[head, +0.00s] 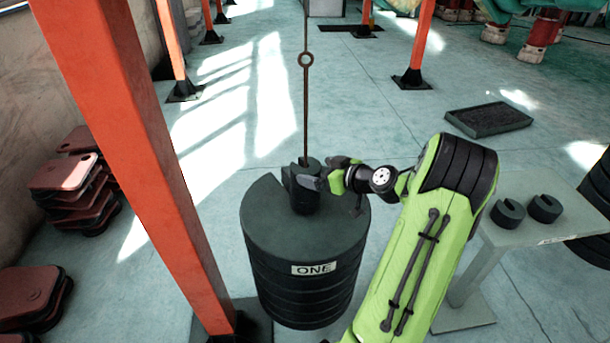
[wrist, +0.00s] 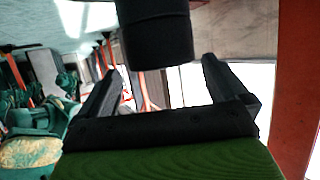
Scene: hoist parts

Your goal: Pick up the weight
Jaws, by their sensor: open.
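A small dark slotted weight (head: 306,199) stands upright on top of a large dark weight stack (head: 305,262) labelled ONE. A thin rod with a ring (head: 306,59) rises at the small weight. My gripper (head: 322,180) is at the small weight's right side, with its fingers near the upper part. In the wrist view my gripper (wrist: 162,72) is open, and the dark weight (wrist: 155,38) shows ahead, between the lines of the two fingers. I cannot tell whether a finger touches it. Two more small slotted weights (head: 526,210) sit on a pale table at the right.
The pale table (head: 508,241) stands right of my arm. An orange post (head: 133,150) rises close on the left. Reddish plates (head: 75,188) are piled by the left wall. A flat dark tray (head: 488,119) lies on the floor at the right.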

